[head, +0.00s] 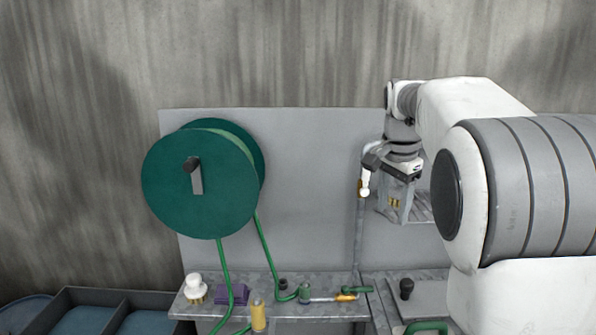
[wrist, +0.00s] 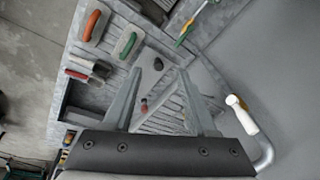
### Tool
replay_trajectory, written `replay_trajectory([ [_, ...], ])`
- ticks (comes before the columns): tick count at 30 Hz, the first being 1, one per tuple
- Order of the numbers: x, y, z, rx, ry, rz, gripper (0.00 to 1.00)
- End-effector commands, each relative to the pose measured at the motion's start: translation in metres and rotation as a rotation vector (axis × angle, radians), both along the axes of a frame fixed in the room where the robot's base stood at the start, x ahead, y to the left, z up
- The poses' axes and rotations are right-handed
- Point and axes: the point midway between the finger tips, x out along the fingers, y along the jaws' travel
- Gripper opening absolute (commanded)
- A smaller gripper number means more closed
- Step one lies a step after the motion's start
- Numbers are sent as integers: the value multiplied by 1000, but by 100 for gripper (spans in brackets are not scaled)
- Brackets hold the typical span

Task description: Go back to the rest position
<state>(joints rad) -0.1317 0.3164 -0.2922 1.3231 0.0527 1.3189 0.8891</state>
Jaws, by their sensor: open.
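My gripper (wrist: 160,69) is open in the wrist view, with its two grey fingers spread and nothing between them. In the head view my gripper hangs from my raised arm at the right, in front of the grey back panel (head: 310,180). Its fingertips are hard to tell apart there from the grey bracket behind. A grey pipe with a white end (wrist: 238,103) is beside my gripper in the wrist view. The white end also shows in the head view (head: 365,187), just left of the gripper.
A green hose reel (head: 190,190) is mounted at the left of the panel. A narrow shelf (head: 270,309) below carries a white-capped fitting (head: 195,288) and a yellow cylinder (head: 258,315). A tool tray holds red-handled (wrist: 92,25) and green-handled (wrist: 128,44) trowels under the gripper.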

Motion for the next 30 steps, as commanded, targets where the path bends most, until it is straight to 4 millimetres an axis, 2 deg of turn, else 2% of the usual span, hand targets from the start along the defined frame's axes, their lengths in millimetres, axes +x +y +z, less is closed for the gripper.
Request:
replay_trajectory([
  [1, -16, 1, 7, 7, -14, 40, 57],
  [6, -62, 7, 16, 11, -56, 192, 57],
  [14, -137, 23, 16, -24, -125, 436, 57],
  [20, -194, 36, 1, -84, -177, 624, 57],
  [24, -233, 44, -16, -143, -207, 755, 57],
  [30, -276, 52, -45, -234, -234, 909, 57],
])
